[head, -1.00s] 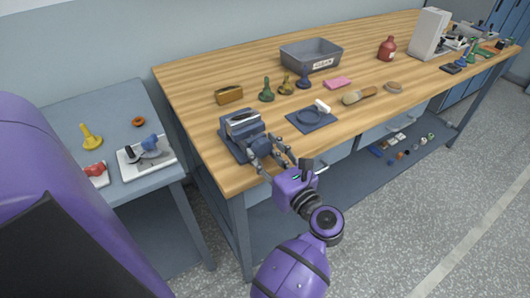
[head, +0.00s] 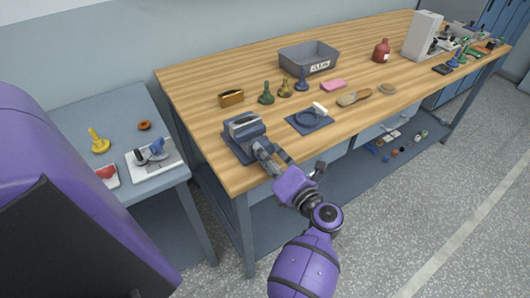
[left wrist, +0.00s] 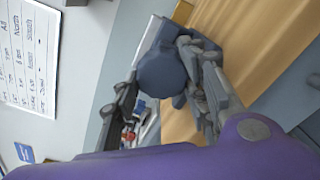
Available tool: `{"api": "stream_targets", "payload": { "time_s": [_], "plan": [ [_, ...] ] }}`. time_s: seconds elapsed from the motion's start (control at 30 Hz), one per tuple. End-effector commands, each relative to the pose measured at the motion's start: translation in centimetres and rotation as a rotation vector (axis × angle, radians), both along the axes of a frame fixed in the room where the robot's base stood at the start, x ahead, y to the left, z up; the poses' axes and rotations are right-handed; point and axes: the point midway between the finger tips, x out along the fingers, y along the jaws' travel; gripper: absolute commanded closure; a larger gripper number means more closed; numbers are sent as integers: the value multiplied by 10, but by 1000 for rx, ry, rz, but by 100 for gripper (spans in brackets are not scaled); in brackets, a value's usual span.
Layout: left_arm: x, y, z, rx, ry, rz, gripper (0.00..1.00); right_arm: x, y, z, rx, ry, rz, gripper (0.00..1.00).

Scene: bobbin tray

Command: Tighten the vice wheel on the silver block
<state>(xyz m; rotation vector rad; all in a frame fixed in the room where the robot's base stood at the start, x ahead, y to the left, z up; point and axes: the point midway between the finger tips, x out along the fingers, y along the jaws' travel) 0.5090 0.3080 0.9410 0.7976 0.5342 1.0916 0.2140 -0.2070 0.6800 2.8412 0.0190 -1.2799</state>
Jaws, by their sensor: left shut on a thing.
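The blue-grey vice (head: 246,148) stands near the workbench's front-left corner. The silver block (head: 243,122) lies at the top of the vice, between its jaws; I cannot tell how tightly it is clamped. My left gripper (head: 265,152) is at the front side of the vice and hides most of the wheel in the head view. In the left wrist view the round dark blue vice wheel (left wrist: 163,74) sits between the two fingers of my left gripper (left wrist: 165,95), which is shut on it. My right gripper is not in view.
Behind are a brown box (head: 231,98), several stamp-like pieces and a grey bin (head: 309,56). A side table (head: 110,116) with a yellow piece (head: 99,141) stands left.

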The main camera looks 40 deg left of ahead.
Motion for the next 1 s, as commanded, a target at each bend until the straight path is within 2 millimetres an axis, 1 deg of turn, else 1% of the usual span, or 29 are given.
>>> {"api": "stream_targets", "payload": {
  "time_s": [0.03, 0.1, 0.4, 0.6, 1.0],
  "plan": [
    [-2, 2, 3, 13, 31, 8, 85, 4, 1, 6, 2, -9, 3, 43],
    [-1, 2, 3, 33, 79, 6, 85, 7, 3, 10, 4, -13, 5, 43],
    [-1, 2, 3, 94, 223, 7, 86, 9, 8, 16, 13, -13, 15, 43],
    [-1, 2, 2, 113, 267, 7, 86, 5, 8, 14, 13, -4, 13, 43],
    [-2, 3, 1, 118, 279, 9, 86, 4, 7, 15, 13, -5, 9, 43]
  ]
}}
